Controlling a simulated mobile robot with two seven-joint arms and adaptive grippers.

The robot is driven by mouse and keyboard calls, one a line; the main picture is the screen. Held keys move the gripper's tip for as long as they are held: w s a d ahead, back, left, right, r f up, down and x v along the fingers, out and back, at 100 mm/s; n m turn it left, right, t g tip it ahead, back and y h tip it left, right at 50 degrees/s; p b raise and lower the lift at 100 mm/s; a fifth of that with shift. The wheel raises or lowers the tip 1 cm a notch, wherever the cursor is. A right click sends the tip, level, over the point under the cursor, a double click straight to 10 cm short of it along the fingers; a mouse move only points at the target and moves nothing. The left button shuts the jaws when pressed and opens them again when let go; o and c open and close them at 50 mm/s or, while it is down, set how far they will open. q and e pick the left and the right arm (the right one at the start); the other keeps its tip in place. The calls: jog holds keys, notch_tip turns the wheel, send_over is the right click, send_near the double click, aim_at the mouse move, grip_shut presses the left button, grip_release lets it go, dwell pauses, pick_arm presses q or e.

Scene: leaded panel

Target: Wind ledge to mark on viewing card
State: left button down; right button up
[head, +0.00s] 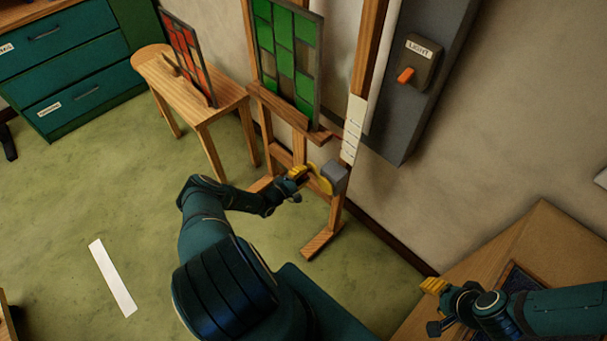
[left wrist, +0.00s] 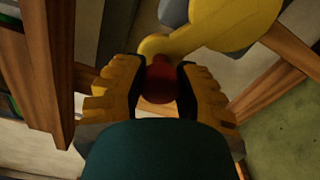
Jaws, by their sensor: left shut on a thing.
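The wooden easel (head: 365,45) carries a ledge (head: 285,108), and a green leaded panel (head: 287,50) stands on that ledge. The white viewing card (head: 353,130) with several marks is beside the ledge's right end; its writing is too small to read. A yellow crank (head: 321,180) sits on a grey box (head: 335,175) low on the easel. My left gripper (head: 298,174) is shut on the crank's dark red knob (left wrist: 160,82), which shows between the fingers in the left wrist view. My right gripper (head: 437,290) is over the wooden table at lower right, away from the easel.
A wooden stand (head: 205,95) with a red leaded panel (head: 188,55) is left of the easel. A grey wall column holds a light switch (head: 406,75). A wooden table (head: 530,235) is at right. Green floor at left is mostly clear, with a white strip (head: 112,277).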

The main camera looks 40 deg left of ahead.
pick_arm(q)
jog(key=c, duration=0.6)
grip_release()
jog(key=shift+w+a+r, duration=0.1)
jog(key=shift+a+r, duration=0.15)
jog(key=shift+f, duration=0.1)
jog(key=shift+d, duration=0.1)
jog(key=s, duration=1.2)
jog(key=shift+a, duration=0.45)
jog(key=shift+s+f, duration=0.1)
jog(key=shift+s, duration=0.05)
